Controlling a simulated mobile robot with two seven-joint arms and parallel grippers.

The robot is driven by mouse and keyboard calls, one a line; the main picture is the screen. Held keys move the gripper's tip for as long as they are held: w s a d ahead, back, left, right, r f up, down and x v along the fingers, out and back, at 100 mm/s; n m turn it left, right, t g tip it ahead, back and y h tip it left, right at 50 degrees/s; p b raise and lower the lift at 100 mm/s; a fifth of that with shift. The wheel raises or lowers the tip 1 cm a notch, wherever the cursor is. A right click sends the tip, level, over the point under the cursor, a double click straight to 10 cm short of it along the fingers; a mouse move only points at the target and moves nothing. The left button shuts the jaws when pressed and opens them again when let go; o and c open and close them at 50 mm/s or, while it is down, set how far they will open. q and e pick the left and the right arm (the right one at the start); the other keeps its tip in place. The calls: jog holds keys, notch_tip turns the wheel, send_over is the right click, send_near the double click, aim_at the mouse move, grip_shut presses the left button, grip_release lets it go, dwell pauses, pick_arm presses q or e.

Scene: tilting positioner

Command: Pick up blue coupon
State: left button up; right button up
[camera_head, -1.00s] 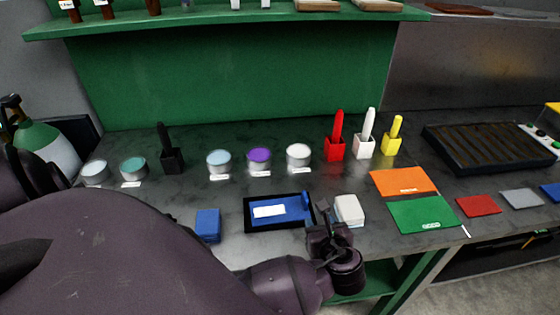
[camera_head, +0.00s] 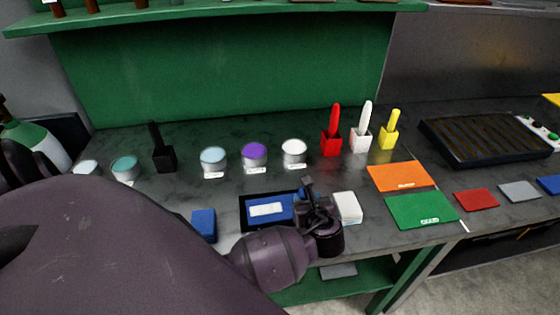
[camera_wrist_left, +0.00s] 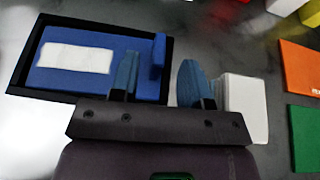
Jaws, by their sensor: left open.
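The blue coupon (camera_head: 550,184) is a flat blue plate at the far right of the bench, partly cut off by the picture edge. It lies beside a grey coupon (camera_head: 519,191) and a red coupon (camera_head: 476,199). My left gripper (camera_head: 308,192) is far to its left, above the right end of a black tray (camera_head: 243,213). The wrist view shows its two fingers (camera_wrist_left: 160,80) apart, with nothing visibly held. The blue coupon is not in the wrist view. My right gripper is not in view.
A blue piece with a white label (camera_wrist_left: 75,58) lies in the black tray; a white block (camera_head: 346,207) stands just right of my gripper. Orange (camera_head: 400,176) and green (camera_head: 422,209) mats lie between gripper and coupons. Cans and brush holders line the back. A dark slatted unit (camera_head: 485,138) stands behind the coupons.

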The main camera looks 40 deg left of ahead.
aim_at(303, 195)
pick_arm(q)
jog(key=x, duration=0.4)
jog(key=shift+a+r, duration=0.1)
grip_shut()
jog(key=shift+r, duration=0.1)
